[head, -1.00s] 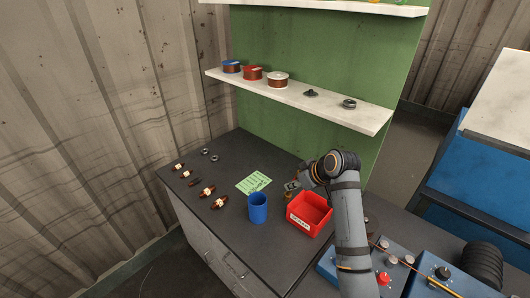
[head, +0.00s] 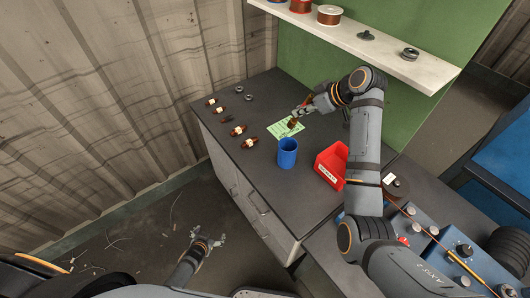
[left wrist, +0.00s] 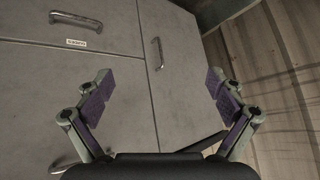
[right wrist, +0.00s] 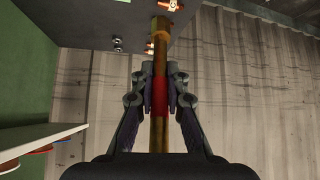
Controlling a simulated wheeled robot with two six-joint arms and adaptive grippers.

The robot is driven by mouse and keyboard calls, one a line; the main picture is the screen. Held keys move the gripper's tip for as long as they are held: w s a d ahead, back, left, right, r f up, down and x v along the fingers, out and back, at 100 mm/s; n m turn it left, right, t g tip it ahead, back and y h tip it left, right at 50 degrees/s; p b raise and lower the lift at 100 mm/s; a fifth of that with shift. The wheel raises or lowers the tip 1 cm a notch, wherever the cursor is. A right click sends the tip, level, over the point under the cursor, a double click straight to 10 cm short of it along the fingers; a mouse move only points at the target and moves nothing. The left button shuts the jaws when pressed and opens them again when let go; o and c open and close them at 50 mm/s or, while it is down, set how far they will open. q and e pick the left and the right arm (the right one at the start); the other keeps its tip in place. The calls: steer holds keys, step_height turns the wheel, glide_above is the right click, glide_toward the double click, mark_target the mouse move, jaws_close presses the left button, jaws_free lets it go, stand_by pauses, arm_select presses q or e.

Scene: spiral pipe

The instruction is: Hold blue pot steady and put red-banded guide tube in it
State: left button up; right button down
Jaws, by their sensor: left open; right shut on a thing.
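My right gripper (head: 300,110) is above the bench, behind the pot. In the right wrist view it (right wrist: 160,85) is shut on the brass-coloured guide tube (right wrist: 160,45), around its red band (right wrist: 159,98). The tube's end (head: 292,122) shows just below the fingers in the head view, behind the pot and apart from it. My left gripper (head: 212,240) is open and empty, low in front of the cabinet; its fingers also show in the left wrist view (left wrist: 160,95).
A red bin (head: 331,165) stands right of the pot. A green paper (head: 286,128) lies behind it, and several brown labelled parts (head: 249,143) lie to the left. Blue boxes (head: 455,243) are at the right. The cabinet front (left wrist: 75,95) faces my left gripper.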

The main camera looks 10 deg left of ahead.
steer(key=shift+s+r, duration=0.1)
steer(key=shift+s, duration=0.05)
arm_select(q)
steer(key=w+d+r+m+t+h, duration=0.3)
steer(key=w+d+r+t, duration=0.1)
steer(key=w+r, duration=0.8)
steer(key=w+d+r+m+t+h, duration=0.3)
steer(key=w+d+r, duration=0.2)
steer(key=w+r, duration=0.75)
steer(key=s+d+r+h, duration=0.2)
steer(key=d+r+h, duration=0.1)
steer(key=d+r, duration=0.15)
arm_select(e)
steer(key=shift+d, duration=0.1)
arm_select(q)
steer(key=m+g+h, duration=0.1)
steer(key=g+h, duration=0.1)
steer(key=g, duration=0.3)
glide_toward(294, 144)
steer(key=x, duration=0.6)
steer(key=shift+w+d, duration=0.1)
steer(key=shift+d, duration=0.1)
